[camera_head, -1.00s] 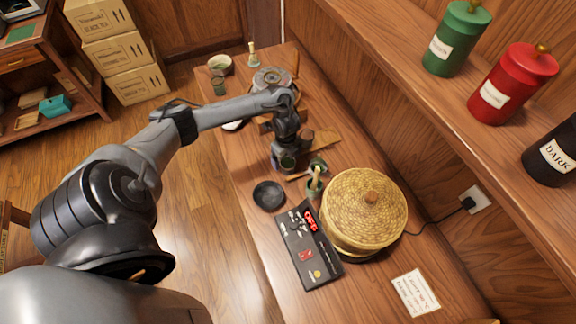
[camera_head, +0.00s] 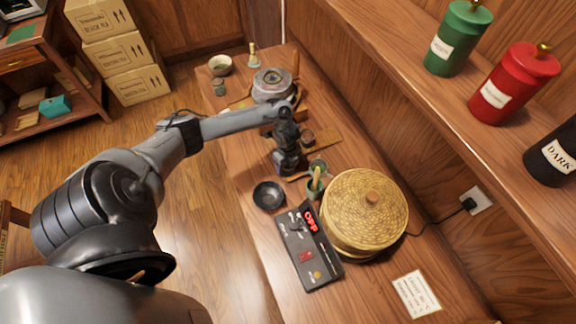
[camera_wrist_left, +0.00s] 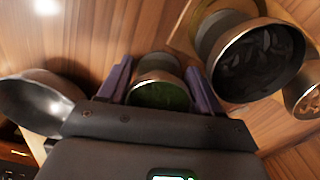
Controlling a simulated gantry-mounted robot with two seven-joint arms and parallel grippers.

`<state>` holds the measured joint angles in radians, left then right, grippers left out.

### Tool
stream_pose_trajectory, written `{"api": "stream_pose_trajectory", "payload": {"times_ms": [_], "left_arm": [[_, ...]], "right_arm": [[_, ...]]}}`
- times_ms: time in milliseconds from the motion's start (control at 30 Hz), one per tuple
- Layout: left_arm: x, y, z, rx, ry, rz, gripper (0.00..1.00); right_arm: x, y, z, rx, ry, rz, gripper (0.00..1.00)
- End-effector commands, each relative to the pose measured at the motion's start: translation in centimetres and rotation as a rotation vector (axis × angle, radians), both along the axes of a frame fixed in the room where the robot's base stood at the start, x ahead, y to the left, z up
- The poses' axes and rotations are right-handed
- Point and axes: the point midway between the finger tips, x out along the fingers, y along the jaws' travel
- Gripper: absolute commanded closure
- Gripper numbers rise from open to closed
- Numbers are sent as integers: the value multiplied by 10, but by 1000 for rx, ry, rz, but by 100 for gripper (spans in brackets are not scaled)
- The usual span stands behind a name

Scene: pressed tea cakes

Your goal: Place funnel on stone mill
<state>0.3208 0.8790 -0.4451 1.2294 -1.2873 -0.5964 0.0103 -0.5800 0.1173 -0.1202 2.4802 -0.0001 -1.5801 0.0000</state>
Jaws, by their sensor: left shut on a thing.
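My left gripper (camera_head: 288,168) is low over the table, beyond the black bowl. In the left wrist view its purple fingers (camera_wrist_left: 160,88) are shut on a small round container (camera_wrist_left: 160,97) with a metallic rim and green contents. I cannot tell whether any visible piece is the funnel. The stone mill (camera_head: 272,82) is a round grey body near the far end of the table, apart from the gripper. The gripper hides part of the table beneath it. My right gripper is not in view.
A cup of dark leaves (camera_wrist_left: 258,60) shows in the left wrist view. A shelf with canisters overhangs at right.

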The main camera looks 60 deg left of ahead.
Motion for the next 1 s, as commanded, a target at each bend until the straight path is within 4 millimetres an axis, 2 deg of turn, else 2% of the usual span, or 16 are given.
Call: {"api": "stream_pose_trajectory", "payload": {"times_ms": [33, 100, 467, 667, 800, 1000], "left_arm": [[0, 0, 0, 0, 0, 0, 63], [0, 0, 0, 0, 0, 0, 73], [1, 0, 6, 0, -2, -1, 73], [1, 0, 23, 0, -3, -1, 73], [1, 1, 44, 0, -2, -2, 73], [-18, -29, 63, -2, 0, -6, 73]], "right_arm": [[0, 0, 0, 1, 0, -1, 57], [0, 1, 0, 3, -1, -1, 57], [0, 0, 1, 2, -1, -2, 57], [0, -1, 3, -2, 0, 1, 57], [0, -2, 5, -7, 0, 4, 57], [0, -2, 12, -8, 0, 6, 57]]}}
